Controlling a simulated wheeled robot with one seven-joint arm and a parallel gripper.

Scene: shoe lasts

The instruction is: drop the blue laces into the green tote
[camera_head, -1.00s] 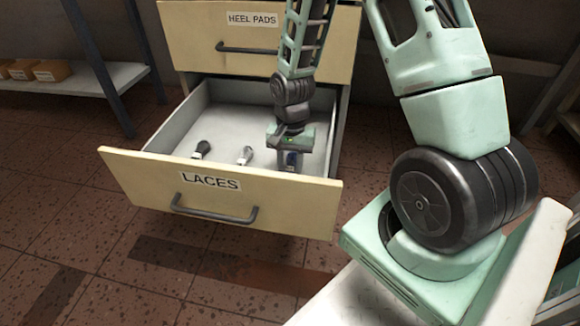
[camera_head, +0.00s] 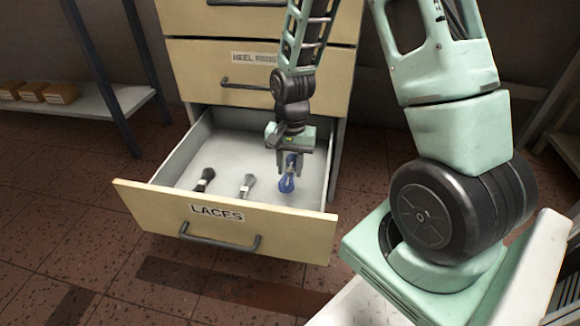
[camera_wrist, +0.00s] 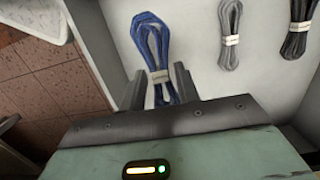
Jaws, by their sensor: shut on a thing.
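The blue laces (camera_head: 287,182) are a looped bundle with a pale band, held by my gripper (camera_head: 289,163) in the open drawer labelled LACES (camera_head: 170,208). In the wrist view the blue laces (camera_wrist: 153,42) stand between the two dark fingers of my gripper (camera_wrist: 160,92), which are shut on the bundle near its band. In the head view the bundle hangs below the fingers at the right side of the drawer. I cannot tell whether it touches the drawer floor. No green tote shows in either view.
Grey laces (camera_head: 247,186) and black laces (camera_head: 204,180) lie in the drawer to the left of the blue ones. The HEEL PADS drawer (camera_head: 190,75) above is closed. A shelf (camera_head: 85,110) with several small boxes stands at left. Tiled floor is clear in front.

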